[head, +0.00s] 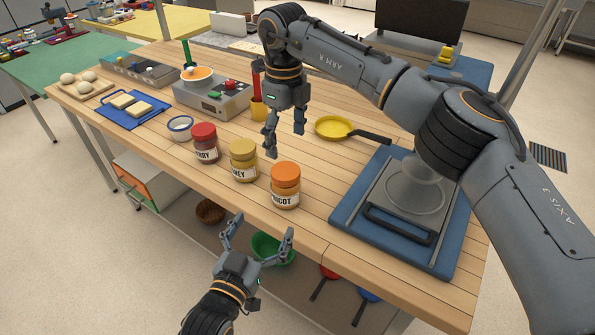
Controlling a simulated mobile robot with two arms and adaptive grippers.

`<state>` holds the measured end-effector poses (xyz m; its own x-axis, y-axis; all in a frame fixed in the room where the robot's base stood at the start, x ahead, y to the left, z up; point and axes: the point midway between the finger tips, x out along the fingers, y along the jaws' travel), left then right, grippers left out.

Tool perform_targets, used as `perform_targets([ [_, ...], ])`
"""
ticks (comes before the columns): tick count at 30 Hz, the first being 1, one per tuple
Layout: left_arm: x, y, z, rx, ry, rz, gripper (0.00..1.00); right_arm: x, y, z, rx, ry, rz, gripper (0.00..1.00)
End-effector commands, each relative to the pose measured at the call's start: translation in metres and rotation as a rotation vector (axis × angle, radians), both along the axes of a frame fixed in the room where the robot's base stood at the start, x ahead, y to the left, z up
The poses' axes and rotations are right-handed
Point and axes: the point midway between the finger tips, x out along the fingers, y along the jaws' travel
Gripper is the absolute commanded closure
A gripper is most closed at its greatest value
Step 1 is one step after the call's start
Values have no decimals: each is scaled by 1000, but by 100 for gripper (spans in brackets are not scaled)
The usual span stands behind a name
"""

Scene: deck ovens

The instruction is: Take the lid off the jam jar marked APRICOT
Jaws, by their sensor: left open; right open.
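The jam jar with a label reading "ICOT" (285,198) stands upright near the front edge of the wooden table, the rightmost of three jars. Its orange lid (286,173) is on. My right gripper (284,152) points down, open and empty, behind and above the jar; it appears apart from the lid. My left gripper (260,228) is open and empty, in front of the table edge and below the jar in the picture. The start of the label is turned out of sight.
A honey jar (243,170) and a red-lidded jar (205,152) stand to the left. A yellow pan (335,127) lies behind. A blue board (345,208) with a grey appliance is at the right. A green bowl (266,245) sits below the tabletop.

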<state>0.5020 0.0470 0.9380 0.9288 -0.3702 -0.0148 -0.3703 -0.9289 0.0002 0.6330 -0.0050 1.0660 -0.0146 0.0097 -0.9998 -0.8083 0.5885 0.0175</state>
Motion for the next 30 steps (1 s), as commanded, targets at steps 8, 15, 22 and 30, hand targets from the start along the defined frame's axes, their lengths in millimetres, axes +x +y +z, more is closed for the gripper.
perform_targets([
  [8,21,-8,1,-1,-4,0,6,0,-1,3,-7,-1,1,20],
  [15,65,-26,0,-1,-3,0,6,0,-1,2,-6,-1,0,20],
  [22,103,-42,0,-1,-2,0,6,0,0,2,-5,-1,1,20],
  [30,126,-50,-2,0,-1,0,6,0,0,2,-5,-1,1,20],
])
